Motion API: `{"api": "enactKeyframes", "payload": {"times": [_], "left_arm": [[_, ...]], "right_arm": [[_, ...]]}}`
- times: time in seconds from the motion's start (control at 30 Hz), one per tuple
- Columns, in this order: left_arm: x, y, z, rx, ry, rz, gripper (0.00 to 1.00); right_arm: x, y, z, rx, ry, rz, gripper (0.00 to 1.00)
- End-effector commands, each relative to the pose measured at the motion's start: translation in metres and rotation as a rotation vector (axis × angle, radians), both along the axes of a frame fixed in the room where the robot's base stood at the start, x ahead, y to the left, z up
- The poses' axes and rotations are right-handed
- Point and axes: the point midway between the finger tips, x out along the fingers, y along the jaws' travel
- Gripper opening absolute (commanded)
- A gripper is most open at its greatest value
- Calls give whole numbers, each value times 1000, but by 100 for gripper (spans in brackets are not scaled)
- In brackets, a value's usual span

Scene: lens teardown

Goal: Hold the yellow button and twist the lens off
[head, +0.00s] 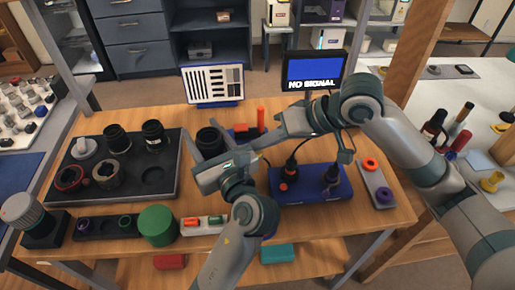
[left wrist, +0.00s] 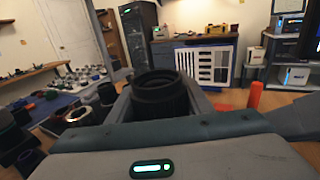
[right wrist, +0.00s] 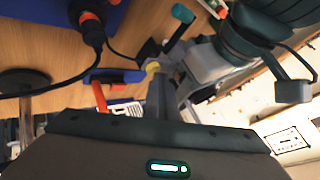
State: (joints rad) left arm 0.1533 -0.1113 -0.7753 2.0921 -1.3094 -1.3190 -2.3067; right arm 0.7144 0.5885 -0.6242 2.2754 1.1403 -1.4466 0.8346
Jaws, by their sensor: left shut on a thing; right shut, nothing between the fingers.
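The black lens (head: 208,138) stands upright between the fingers of my left gripper (head: 207,148), which is shut on its sides. The left wrist view shows the ribbed black barrel (left wrist: 158,90) and its open top close up. My right gripper (right wrist: 158,88) is shut and empty. A small yellow part (right wrist: 152,67), seemingly the yellow button, shows just at its fingertips; I cannot tell whether they touch it. In the head view that spot is hidden behind my arms. What sits under the lens is hidden too.
A blue tool base (head: 330,190) with corded black tools lies to the right. A blue-and-red item and an orange post (head: 260,118) stand close behind my right gripper. A black tray (head: 130,185) with several lens parts and a green cylinder (head: 158,224) are at left.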

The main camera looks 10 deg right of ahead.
Motion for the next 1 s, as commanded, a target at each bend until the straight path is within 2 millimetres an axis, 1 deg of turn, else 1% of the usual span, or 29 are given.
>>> {"api": "enactKeyframes", "payload": {"times": [0.2,0.23,0.27,0.3,0.33,0.77,1.0], "left_arm": [[0,1,0,2,-1,8,17],[0,1,0,2,-1,8,48],[0,1,0,2,-1,8,55],[0,1,0,1,-2,8,65],[0,1,0,1,-2,8,68],[1,1,0,1,-2,-6,68],[5,0,-1,2,-4,-76,68]], "right_arm": [[0,0,-1,-3,3,0,0],[0,0,-1,-3,3,0,0],[0,0,-1,-3,3,0,0],[0,0,-1,-3,3,0,0],[0,0,-1,-3,3,0,0],[0,0,-1,-3,3,0,0],[0,0,-1,-3,3,0,0]]}}
